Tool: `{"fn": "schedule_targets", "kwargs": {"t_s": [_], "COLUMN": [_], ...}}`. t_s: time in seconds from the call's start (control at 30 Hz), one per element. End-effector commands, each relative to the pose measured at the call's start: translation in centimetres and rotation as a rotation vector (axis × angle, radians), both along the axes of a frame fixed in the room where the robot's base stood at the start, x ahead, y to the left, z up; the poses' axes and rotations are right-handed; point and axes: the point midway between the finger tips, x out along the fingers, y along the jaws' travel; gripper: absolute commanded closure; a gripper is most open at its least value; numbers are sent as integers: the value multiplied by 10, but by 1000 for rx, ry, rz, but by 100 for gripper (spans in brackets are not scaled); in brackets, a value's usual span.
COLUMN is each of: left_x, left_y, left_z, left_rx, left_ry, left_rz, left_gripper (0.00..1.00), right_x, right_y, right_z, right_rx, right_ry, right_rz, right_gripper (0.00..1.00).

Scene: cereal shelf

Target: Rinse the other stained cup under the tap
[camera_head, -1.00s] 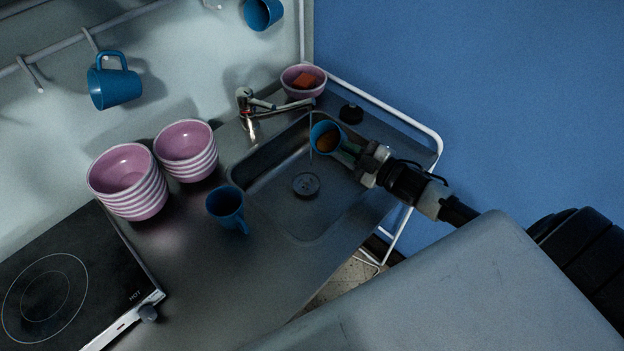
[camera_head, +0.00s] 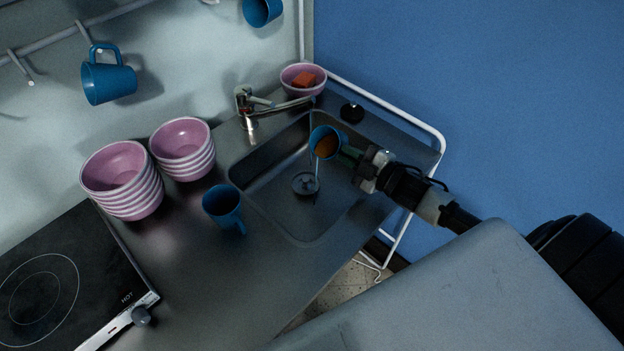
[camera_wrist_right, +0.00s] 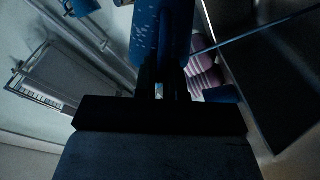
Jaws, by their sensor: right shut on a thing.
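A blue cup (camera_head: 317,135) with a brown stain inside is held over the sink (camera_head: 262,190), under the tap (camera_head: 262,107). Its mouth is tipped to the left and toward the camera. A thin stream of water shows between the tap spout and the drain. My right gripper (camera_head: 349,155) is shut on this cup from the right. In the right wrist view the cup (camera_wrist_right: 160,30) is close ahead, with pale specks on its side. Another blue cup (camera_head: 222,201) stands on the counter left of the sink. My left gripper is not in view.
Two stacks of pink bowls (camera_head: 122,190) (camera_head: 183,150) stand left of the sink. A pink bowl (camera_head: 301,88) with an orange block is behind it. A black knob (camera_head: 352,112) lies at the back right. Blue cups hang from a rail (camera_head: 75,38). A hob (camera_head: 50,290) is at the lower left.

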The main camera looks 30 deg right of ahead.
Motion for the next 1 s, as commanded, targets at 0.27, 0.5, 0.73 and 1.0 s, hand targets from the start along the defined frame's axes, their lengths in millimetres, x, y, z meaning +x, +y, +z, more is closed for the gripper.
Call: {"fn": "schedule_targets", "kwargs": {"t_s": [0.27,0.5,0.73,1.0], "left_x": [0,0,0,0], "left_y": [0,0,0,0], "left_z": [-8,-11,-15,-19], "left_rx": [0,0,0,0], "left_ry": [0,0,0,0], "left_rz": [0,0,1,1], "left_gripper": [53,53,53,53], "right_x": [0,0,-1,-1], "right_y": [1,1,2,3], "right_z": [-6,-7,-9,-11], "right_rx": [-26,-53,-75,-102], "right_ry": [-15,-26,-36,-49], "right_rz": [0,0,0,1], "right_gripper": [100,100,100,100]}}
